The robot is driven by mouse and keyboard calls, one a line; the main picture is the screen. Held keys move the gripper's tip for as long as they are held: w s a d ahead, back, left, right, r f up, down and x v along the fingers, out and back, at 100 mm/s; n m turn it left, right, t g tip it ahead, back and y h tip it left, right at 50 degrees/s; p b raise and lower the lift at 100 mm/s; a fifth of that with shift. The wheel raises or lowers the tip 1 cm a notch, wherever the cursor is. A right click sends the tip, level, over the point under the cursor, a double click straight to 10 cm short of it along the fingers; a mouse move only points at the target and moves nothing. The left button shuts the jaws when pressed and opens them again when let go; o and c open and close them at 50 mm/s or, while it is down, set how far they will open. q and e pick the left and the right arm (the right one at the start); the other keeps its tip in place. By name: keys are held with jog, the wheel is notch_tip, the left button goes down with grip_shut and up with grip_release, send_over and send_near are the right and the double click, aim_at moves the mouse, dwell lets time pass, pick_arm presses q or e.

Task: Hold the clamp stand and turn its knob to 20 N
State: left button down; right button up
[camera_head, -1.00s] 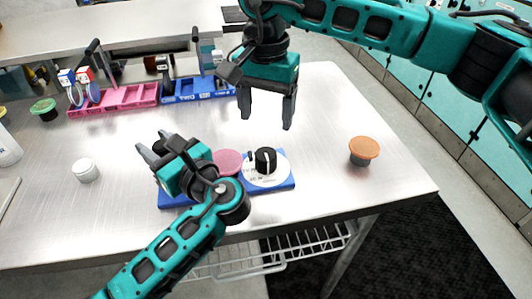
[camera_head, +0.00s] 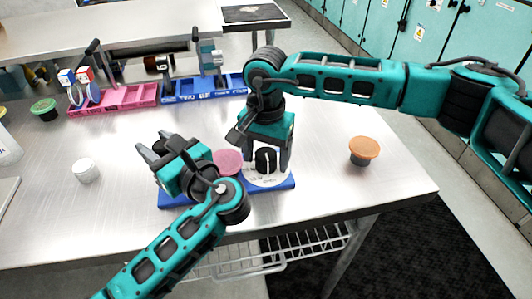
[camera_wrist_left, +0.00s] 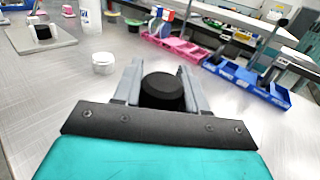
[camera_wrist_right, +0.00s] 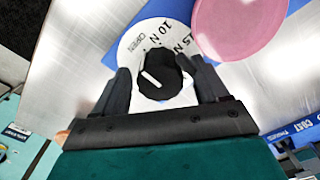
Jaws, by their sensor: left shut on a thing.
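The clamp stand has a blue base (camera_head: 286,183), a pink disc (camera_head: 228,160) and a white dial with a black knob (camera_head: 265,160). My left gripper (camera_head: 156,147) is shut on the stand's black round post (camera_wrist_left: 162,92), at the stand's left end. My right gripper (camera_wrist_right: 160,85) is open, with one finger on each side of the knob (camera_wrist_right: 158,72) and small gaps showing. The dial (camera_wrist_right: 133,45) shows OPEN, 10 N and 15 N in the right wrist view. The knob's white line points up-left there; the other markings are hidden.
An orange-topped cup (camera_head: 363,150) stands to the right on the table. A white jar (camera_head: 87,170) is at the left. A pink rack (camera_head: 120,98) and a blue rack (camera_head: 205,90) stand at the back. The table's front edge is close to the stand.

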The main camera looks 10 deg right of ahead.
jog(key=c, duration=1.1)
jog(key=shift+o, duration=0.2)
jog(key=shift+m, duration=0.3)
jog(key=m, duration=1.2)
jog(key=shift+m, duration=0.4)
jog(key=m, duration=0.3)
jog(key=shift+m, duration=0.3)
jog(key=m, duration=0.3)
jog(key=shift+m, duration=0.3)
jog(key=m, duration=0.6)
